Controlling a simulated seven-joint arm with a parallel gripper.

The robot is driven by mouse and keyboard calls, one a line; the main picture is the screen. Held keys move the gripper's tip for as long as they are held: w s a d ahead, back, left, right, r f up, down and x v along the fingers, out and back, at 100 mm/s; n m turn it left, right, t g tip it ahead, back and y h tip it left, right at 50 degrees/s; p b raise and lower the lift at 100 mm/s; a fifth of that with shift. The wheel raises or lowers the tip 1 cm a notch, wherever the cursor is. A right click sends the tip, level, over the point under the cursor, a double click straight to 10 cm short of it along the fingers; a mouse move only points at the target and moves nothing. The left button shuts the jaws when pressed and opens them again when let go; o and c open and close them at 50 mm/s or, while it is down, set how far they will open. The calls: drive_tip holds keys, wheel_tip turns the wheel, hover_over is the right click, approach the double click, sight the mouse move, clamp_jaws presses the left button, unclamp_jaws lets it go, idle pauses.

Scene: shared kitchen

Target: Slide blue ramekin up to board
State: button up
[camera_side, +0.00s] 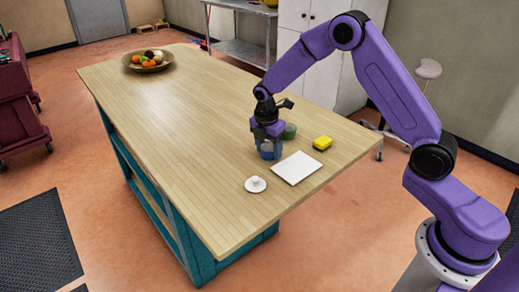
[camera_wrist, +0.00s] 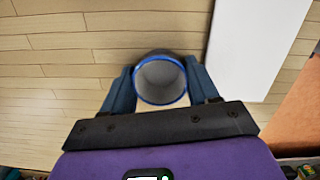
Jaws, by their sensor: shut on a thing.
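The blue ramekin (camera_wrist: 160,82), with a blue rim and greyish inside, stands upright between my gripper's two fingers in the wrist view. My gripper (camera_wrist: 161,88) is shut on it. In the side view the ramekin (camera_side: 268,153) is partly hidden under my gripper (camera_side: 267,143) and appears to be at the tabletop. The white board (camera_side: 296,168) lies flat just right of and nearer than the ramekin. In the wrist view the board (camera_wrist: 252,45) is at the right, with a narrow gap and one finger between it and the ramekin.
A fruit bowl (camera_side: 148,61) is far back. The wooden table's (camera_side: 170,110) left part is clear.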

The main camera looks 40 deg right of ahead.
drive_tip(key=shift+s+d, duration=0.25)
drive_tip(key=shift+d, duration=0.35)
drive_tip(key=shift+s+d, duration=0.2)
drive_tip(key=shift+d, duration=0.35)
drive_tip(key=o, duration=1.2)
drive_tip(key=shift+c, duration=0.2)
wheel_tip(320, 180, up, 17)
drive_tip(key=a, duration=0.2)
drive_tip(key=shift+s+r, duration=0.15)
drive_tip(key=shift+s, duration=0.05)
